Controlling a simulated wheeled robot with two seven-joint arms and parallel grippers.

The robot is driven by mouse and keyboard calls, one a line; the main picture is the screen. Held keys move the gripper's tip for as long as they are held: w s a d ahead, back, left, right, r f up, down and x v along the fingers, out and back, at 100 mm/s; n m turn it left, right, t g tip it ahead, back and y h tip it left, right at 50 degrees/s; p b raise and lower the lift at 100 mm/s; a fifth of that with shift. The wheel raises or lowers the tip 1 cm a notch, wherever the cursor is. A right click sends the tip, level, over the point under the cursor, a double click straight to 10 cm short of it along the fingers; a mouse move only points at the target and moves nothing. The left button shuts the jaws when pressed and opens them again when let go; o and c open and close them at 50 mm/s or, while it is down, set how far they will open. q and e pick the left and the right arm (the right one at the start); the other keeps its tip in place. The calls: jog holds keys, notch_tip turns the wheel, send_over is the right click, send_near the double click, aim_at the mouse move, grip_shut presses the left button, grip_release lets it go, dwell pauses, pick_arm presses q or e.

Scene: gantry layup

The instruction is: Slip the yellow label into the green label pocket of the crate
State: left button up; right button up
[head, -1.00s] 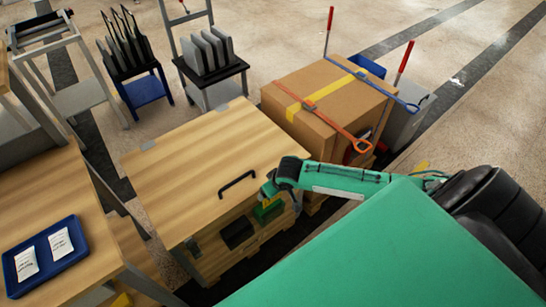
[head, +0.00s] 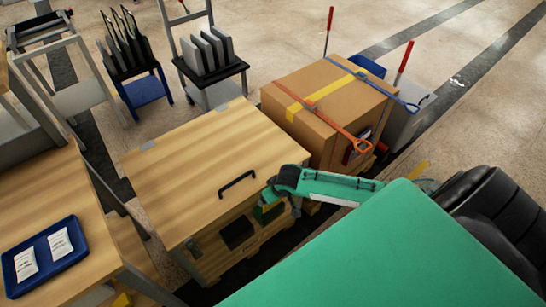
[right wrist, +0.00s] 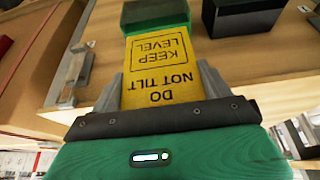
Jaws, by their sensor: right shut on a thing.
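The wooden crate (head: 205,165) stands in the middle of the head view, with the green label pocket (head: 268,214) on its front, partly hidden by my right arm. In the right wrist view the green pocket (right wrist: 155,13) is at the top. My right gripper (right wrist: 160,78) is shut on the yellow label (right wrist: 160,62), which reads "DO NOT TILT" and "KEEP LEVEL". The label's far end meets the pocket's near edge; I cannot tell how far inside it is. In the head view the label is hidden. My left gripper is not in view.
A black pocket (head: 238,233) sits beside the green one; it also shows in the wrist view (right wrist: 243,15). The crate lid has a black handle (head: 238,184). A strapped cardboard box (head: 325,100) stands behind right. A blue tray (head: 45,256) lies on the left table.

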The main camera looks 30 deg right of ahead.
aim_at(273, 206)
jog(key=shift+f+b, duration=1.05)
jog(key=shift+f, duration=2.3)
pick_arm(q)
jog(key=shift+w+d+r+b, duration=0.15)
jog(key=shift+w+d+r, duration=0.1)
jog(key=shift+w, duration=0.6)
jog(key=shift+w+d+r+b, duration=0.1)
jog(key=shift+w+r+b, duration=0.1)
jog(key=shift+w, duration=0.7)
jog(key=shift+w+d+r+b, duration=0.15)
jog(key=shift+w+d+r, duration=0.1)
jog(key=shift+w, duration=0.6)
pick_arm(e)
jog(key=shift+f, duration=0.8)
